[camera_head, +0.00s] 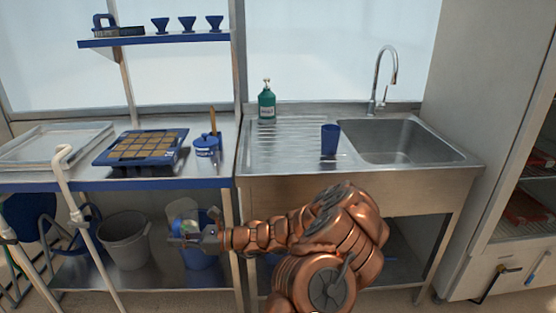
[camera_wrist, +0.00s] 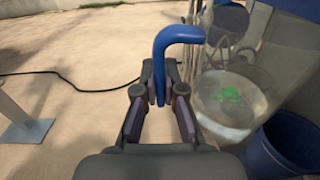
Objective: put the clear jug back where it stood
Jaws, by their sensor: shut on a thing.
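The clear jug (camera_wrist: 240,95) shows at the right of the wrist view, see-through, with a green patch at its bottom. Its blue handle (camera_wrist: 178,36) curves over and down between my fingers. My gripper (camera_wrist: 160,88) is shut on this handle. In the head view my gripper (camera_head: 182,234) is low, in front of the bench, below the worktop. The jug (camera_head: 183,213) there is a pale shape behind it, partly covered by my gripper. I cannot tell whether the jug's base touches anything.
A blue bucket (camera_wrist: 265,160) is close beside the jug. A grey bin (camera_head: 124,240) stands on the lower shelf (camera_head: 155,292) to the left. The sink (camera_head: 400,142) is at the right.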

